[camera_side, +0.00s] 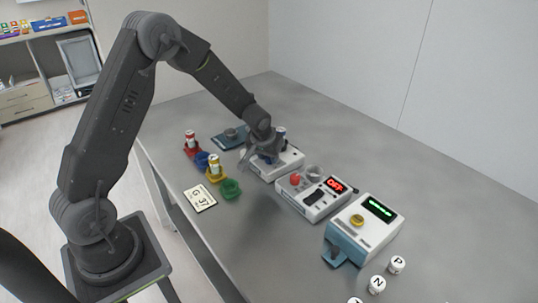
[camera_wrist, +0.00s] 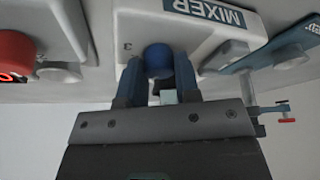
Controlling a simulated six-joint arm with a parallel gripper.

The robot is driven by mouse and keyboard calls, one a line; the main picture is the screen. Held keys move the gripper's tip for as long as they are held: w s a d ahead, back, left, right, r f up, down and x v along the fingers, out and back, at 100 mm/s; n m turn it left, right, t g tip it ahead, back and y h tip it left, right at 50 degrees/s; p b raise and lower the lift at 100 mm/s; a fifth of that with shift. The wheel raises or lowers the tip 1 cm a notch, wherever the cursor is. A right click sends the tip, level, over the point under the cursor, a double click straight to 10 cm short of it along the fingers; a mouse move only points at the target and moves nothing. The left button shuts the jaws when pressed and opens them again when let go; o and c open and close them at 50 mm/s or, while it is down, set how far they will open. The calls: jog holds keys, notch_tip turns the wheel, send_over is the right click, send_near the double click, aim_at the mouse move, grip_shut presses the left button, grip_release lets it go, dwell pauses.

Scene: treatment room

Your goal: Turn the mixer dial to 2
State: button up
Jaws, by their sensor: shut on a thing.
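The mixer is a white box (camera_side: 289,163) on the grey table in the side view. Its MIXER label (camera_wrist: 205,12) shows upside down in the wrist view. The mixer dial is a round blue knob (camera_wrist: 158,58) on the panel, with a small marking that looks like a 3 beside it. My gripper (camera_wrist: 158,76) has one finger on each side of the dial and is shut on it. In the side view my gripper (camera_side: 264,158) is over the mixer and hides most of the dial. Which number the dial points to cannot be made out.
A white box with a red button (camera_side: 295,180) and red display stands beside the mixer. Beyond is a device with a green display (camera_side: 379,208). White lettered cylinders (camera_side: 377,284) stand at front right.

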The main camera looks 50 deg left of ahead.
jog(key=shift+m+h, duration=0.9)
jog(key=shift+m, duration=1.8)
jog(key=o, duration=0.9)
jog(key=shift+r+t, duration=0.15)
jog(key=shift+t, duration=0.15)
jog(key=shift+v, duration=6.8)
jog(key=shift+a, duration=0.15)
